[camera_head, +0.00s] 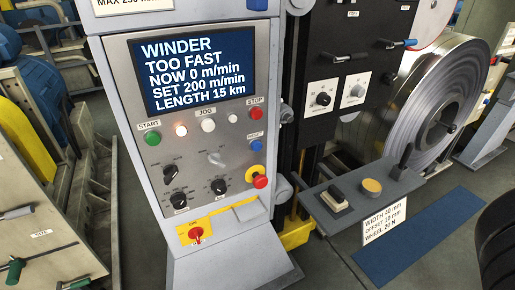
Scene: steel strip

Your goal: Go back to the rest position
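My gripper is not in view. The winder control panel (190,200) stands upright in the middle. Its screen (193,70) reads "WINDER TOO FAST NOW 0 m/min SET 200 m/min LENGTH 15 km". Below are a green START button (152,138), a red STOP button (255,114), a blue RESET button (254,145), a white lit button (181,130) and several black knobs. A red emergency button (260,181) on a yellow base sits at the lower right. A red switch (196,234) on a yellow plate is at the bottom.
A steel coil (440,100) stands at the right. A grey shelf (330,215) in front holds a black-handled block, a yellow disc (371,186) and an upright black handle. A label (383,221) hangs below. A blue mat (420,238) lies on the floor. A dark shape fills the lower right edge.

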